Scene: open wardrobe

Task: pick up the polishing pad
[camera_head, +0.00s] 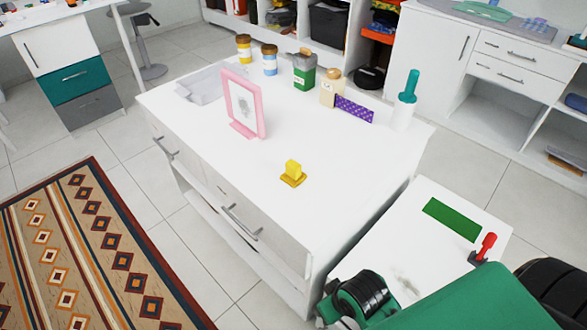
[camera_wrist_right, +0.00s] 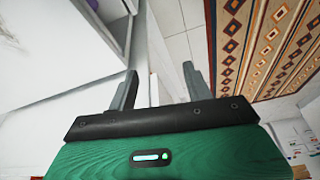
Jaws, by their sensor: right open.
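A small yellow block on a flat yellow base (camera_head: 293,174) stands alone on the white cabinet top (camera_head: 340,165), near its front edge. A flat dark-green rectangle (camera_head: 452,219) lies on the lower white surface at the right. I cannot tell for sure which of these is the polishing pad. My right gripper (camera_wrist_right: 160,88) is open in the right wrist view, with nothing between its fingers. Its fingertips are not clearly visible in the head view, where my green right arm fills the lower right corner. My left gripper is not in view.
A pink frame (camera_head: 244,105), a clear tray (camera_head: 200,88), several jars and a teal-handled brush in a white holder (camera_head: 405,100) stand on the cabinet. A red-handled tool (camera_head: 485,247) is on the lower surface (camera_head: 400,240). The cabinet top around the yellow block is clear.

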